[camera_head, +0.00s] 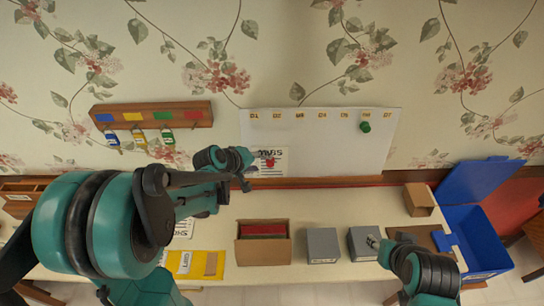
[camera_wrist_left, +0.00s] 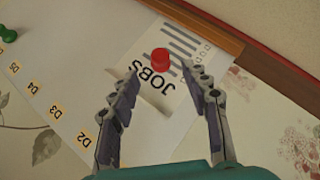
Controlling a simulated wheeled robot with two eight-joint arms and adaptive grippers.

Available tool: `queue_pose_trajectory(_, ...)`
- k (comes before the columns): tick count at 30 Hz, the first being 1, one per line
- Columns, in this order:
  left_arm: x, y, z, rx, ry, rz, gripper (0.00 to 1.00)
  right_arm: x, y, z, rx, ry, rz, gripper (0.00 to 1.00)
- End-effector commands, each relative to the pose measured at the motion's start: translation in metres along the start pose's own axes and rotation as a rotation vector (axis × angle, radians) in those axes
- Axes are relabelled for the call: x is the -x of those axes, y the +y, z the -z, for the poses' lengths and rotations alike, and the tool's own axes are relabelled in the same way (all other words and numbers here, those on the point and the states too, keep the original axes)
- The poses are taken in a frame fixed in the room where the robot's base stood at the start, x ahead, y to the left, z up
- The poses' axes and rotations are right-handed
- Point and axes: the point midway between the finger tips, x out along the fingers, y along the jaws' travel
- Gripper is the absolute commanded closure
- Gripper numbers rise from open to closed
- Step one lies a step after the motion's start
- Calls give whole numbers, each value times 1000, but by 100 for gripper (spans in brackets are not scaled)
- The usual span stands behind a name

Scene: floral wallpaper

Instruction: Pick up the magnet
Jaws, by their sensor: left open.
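A red magnet (camera_head: 270,162) sits on a white printed sheet (camera_head: 262,170) on the wall board; in the left wrist view the magnet (camera_wrist_left: 161,60) lies ahead of the fingertips, roughly centred between them. The sheet (camera_wrist_left: 180,92) reads JOBS there. A green magnet (camera_head: 365,127) is farther right on the board and shows at the left edge of the wrist view (camera_wrist_left: 8,33). My left gripper (camera_head: 246,171) is open and empty, just left of the red magnet. My right gripper (camera_head: 376,243) is low by a grey box; its fingers are too small to read.
The white board (camera_head: 320,125) carries a row of labels. A wooden key rack (camera_head: 190,108) hangs at its left. On the table are a cardboard box (camera_head: 264,252), grey boxes (camera_head: 322,245) and a yellow envelope (camera_head: 190,264). A blue lidded bin (camera_head: 475,240) is at the right.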

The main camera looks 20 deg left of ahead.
Motion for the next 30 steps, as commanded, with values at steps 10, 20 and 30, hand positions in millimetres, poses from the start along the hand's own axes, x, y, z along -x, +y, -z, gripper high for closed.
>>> queue_pose_trajectory(10, -50, -2, -4, -3, -1, 1, 53, -6, 0, -4, 0, 0, 0, 60)
queue_pose_trajectory(20, -60, -2, -4, -1, 0, 1, 53, -7, 0, -4, 0, 0, 0, 60)
queue_pose_trajectory(30, -60, -2, -4, -2, 0, 1, 97, -7, 0, -4, 0, 0, 0, 60)
